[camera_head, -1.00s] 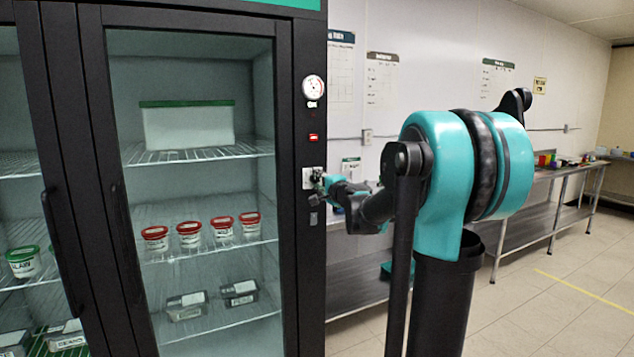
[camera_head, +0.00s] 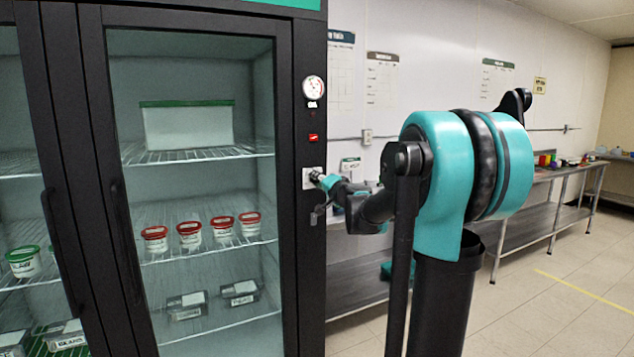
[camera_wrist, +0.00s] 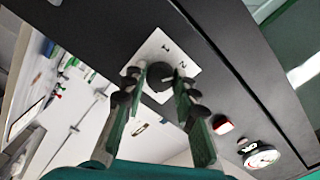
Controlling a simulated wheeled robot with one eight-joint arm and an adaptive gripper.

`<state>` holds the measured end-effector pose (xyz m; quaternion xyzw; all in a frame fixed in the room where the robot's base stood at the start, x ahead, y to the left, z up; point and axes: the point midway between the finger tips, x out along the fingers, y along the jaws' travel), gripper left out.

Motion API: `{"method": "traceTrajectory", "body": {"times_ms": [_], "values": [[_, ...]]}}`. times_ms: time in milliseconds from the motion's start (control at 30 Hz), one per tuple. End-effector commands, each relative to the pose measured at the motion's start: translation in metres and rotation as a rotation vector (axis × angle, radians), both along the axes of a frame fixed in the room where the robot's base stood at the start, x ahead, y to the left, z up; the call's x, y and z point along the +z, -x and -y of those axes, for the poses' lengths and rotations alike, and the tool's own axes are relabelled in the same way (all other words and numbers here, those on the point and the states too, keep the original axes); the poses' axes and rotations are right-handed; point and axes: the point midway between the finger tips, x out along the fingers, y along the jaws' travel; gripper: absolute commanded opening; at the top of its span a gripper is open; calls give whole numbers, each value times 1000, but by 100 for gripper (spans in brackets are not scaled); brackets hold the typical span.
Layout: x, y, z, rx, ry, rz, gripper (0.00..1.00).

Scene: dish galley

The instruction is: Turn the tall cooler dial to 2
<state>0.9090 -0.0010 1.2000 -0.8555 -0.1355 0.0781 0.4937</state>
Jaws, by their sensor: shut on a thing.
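The tall cooler (camera_head: 285,200) stands at the left, with its white dial plate (camera_head: 306,182) on the right door post in the head view. The wrist view shows the plate (camera_wrist: 142,53) tilted, with the marks 1 and 2 by the round black dial (camera_wrist: 159,78). My gripper (camera_wrist: 157,88) has a finger on each side of the dial and is shut on it. In the head view, my gripper (camera_head: 317,177) reaches the plate from the right and hides most of the dial. The dial's pointer is too unclear to read.
A round gauge (camera_head: 313,88) and a red switch (camera_head: 313,138) sit above the dial on the same post. The cooler's glass doors are shut, with tubs and boxes inside. A steel table (camera_head: 540,190) runs along the wall to the right.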

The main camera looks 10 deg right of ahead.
Motion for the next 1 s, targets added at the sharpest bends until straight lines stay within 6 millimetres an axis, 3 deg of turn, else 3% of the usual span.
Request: {"method": "traceTrajectory", "body": {"times_ms": [267, 300, 467, 800, 1000], "values": [[-1, 1, 0, 1, 1, 0, 0], [-1, 1, -1, 1, 1, 0, 30], [-1, 1, 0, 1, 1, 0, 48], [0, 3, 1, 0, 0, 0, 48], [0, 25, 9, -2, 0, 0, 48]]}}
